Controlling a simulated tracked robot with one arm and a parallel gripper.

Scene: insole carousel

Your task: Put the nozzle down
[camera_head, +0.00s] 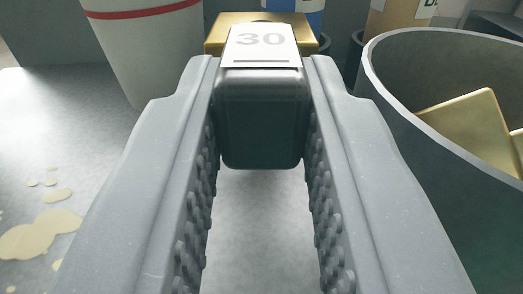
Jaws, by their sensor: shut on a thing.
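My gripper (260,140) is shut on a dark block-shaped piece, which I take to be the nozzle (260,120). Its near end is dark and rounded at the corners, and a pale label with "30" lies on its top. Both textured fingers press on its sides. A gold-coloured part (222,32) shows just behind the label; I cannot tell whether it belongs to the nozzle. The nozzle's underside is hidden, so I cannot tell whether it touches the grey surface (258,235).
A large dark round bin (400,105) with gold pieces (470,125) inside stands close on the right. A white container with a red band (145,50) stands at the back left. Blue and tan containers stand behind. Cream-coloured spills (40,235) mark the surface at left, otherwise clear.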

